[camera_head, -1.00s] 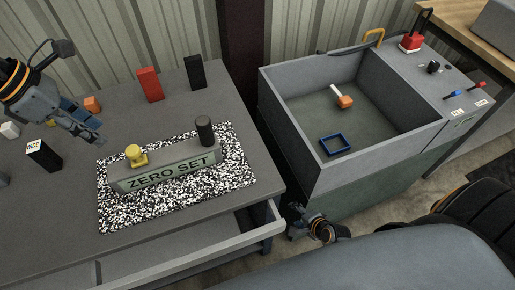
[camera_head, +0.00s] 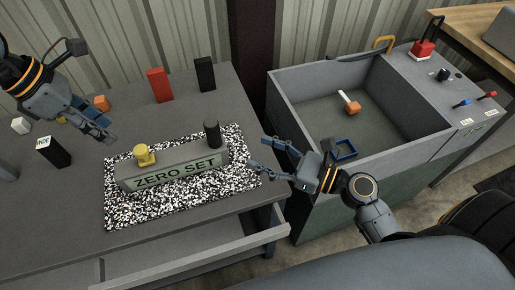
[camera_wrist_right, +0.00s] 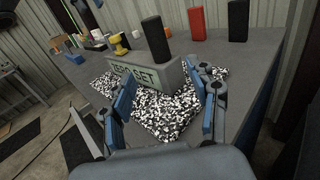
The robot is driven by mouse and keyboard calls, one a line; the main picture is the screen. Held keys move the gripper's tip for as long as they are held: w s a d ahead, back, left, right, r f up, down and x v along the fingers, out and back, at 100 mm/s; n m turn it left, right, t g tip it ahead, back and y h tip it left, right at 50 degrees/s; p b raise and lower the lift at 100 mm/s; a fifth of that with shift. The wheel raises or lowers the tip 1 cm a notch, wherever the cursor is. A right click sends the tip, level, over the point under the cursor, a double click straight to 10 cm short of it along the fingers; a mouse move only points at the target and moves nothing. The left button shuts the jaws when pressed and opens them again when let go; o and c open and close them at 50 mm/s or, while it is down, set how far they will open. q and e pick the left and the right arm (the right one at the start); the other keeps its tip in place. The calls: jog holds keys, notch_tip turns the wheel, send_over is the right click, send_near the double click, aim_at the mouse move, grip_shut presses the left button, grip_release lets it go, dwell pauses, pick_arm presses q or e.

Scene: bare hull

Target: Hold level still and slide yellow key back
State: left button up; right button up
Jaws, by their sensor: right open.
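The level (camera_head: 176,172) is a grey block marked ZERO SET, lying on a black-and-white speckled mat (camera_head: 140,211). The yellow key (camera_head: 145,156) stands on its left part and a black post (camera_head: 211,134) at its right end. My right gripper (camera_head: 257,154) is open and empty at the mat's right edge, apart from the level's right end. In the right wrist view the level (camera_wrist_right: 148,78) shows ahead between the open fingers, with the yellow key (camera_wrist_right: 119,44) and black post (camera_wrist_right: 156,41) on top. My left gripper (camera_head: 107,131) hangs above the table, left of and behind the level, seemingly empty.
A red block (camera_head: 159,86) and a black block (camera_head: 205,74) stand behind the mat. A black block marked WIDE (camera_head: 53,152) stands at left. An open drawer (camera_head: 200,255) sticks out in front.

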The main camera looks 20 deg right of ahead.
aim_at(220, 137)
jog(key=x, duration=1.4)
jog(key=shift+s+a, duration=0.1)
jog(key=shift+s, duration=0.1)
